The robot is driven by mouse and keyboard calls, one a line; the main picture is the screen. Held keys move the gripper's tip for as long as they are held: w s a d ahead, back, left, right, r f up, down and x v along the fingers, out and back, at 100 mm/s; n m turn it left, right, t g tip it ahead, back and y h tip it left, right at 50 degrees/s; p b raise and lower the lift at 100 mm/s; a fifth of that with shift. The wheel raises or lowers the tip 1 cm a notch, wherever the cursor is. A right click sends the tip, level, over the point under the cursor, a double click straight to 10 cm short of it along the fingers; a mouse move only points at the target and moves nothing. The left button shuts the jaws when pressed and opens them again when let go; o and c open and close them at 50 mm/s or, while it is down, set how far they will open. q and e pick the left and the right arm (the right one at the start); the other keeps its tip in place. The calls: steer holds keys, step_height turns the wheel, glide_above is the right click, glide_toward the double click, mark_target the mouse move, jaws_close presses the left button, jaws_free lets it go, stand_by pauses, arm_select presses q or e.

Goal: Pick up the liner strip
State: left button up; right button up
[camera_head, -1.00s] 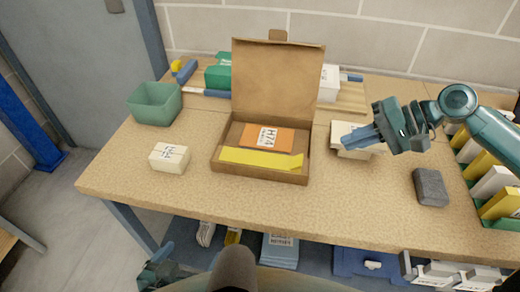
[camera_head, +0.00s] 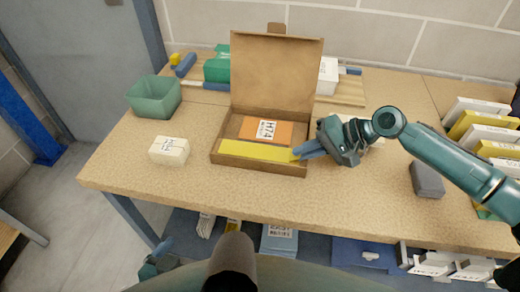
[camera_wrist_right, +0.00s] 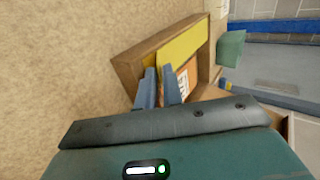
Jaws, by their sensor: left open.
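The liner strip is a flat yellow strip (camera_head: 252,150) along the front of the open brown cardboard box (camera_head: 262,170). It also shows in the right wrist view (camera_wrist_right: 184,46). My right gripper (camera_head: 298,153) is at the strip's right end, reaching over the box's right wall. In the right wrist view its two blue fingers (camera_wrist_right: 158,70) are close together, with a narrow gap between them. I cannot tell whether they pinch the strip. My left gripper (camera_head: 155,264) is open, low at the lower left, away from the box, and partly cut off by the frame.
An orange card (camera_head: 258,129) lies in the box behind the strip. A white packet (camera_head: 169,150) and a green bin (camera_head: 154,96) stand left. A grey block (camera_head: 427,180) and a rack of white and yellow packets (camera_head: 478,120) are right. The table front is clear.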

jaws_close()
steer(key=shift+r, duration=0.1)
arm_select(q)
steer(key=a+r+p, duration=0.1)
steer(key=p, duration=0.2)
steer(key=a+r+y+p, duration=0.1)
steer(key=p, duration=0.3)
steer(key=shift+s+r+g+p, duration=0.25)
steer(key=shift+s+g+p, duration=0.05)
steer(key=shift+s+g, duration=0.1)
arm_select(e)
step_height(320, 180, up, 16)
arm_select(q)
steer(key=shift+d+r, duration=0.1)
stand_by(0.9)
